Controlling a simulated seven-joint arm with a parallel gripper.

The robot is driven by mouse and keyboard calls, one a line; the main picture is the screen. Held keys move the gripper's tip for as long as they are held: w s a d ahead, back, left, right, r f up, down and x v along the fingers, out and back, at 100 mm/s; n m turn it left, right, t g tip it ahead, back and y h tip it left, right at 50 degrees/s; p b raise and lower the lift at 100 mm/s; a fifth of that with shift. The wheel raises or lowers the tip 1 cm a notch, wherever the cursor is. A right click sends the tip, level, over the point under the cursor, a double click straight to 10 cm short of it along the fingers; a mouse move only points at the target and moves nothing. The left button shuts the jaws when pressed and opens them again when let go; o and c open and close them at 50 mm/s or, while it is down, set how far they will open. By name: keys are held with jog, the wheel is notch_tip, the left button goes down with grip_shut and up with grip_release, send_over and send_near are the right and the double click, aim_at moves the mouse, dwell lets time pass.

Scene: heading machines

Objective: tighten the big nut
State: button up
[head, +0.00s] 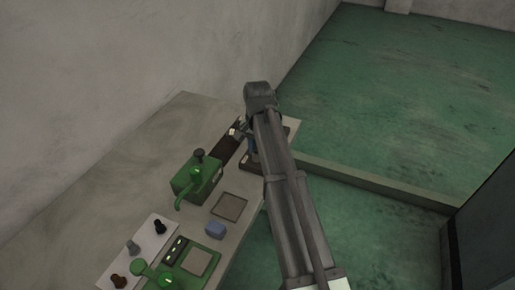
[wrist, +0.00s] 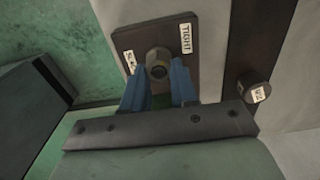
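The big nut (wrist: 158,62) is a grey-brown hex nut on a dark square plate (wrist: 126,40). The plate carries a white TIGHT label (wrist: 186,38) on the right and a partly hidden label starting with S (wrist: 129,61) on the left. My gripper (wrist: 156,72) has two blue fingers, spread apart, with their tips at the left and right sides of the nut. I cannot tell whether they touch it. In the head view my arm hides the nut; part of the dark plate (head: 288,126) and a little blue of my gripper (head: 253,144) show.
A round dark knob (wrist: 254,89) with a white label sits right of the plate. Green floor lies beyond.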

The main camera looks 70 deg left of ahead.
jog(key=o, duration=0.5)
jog(key=shift+c, duration=0.2)
notch_tip(320, 180, up, 14)
dwell(0.4)
jog(key=shift+f, duration=0.1)
dwell(0.4)
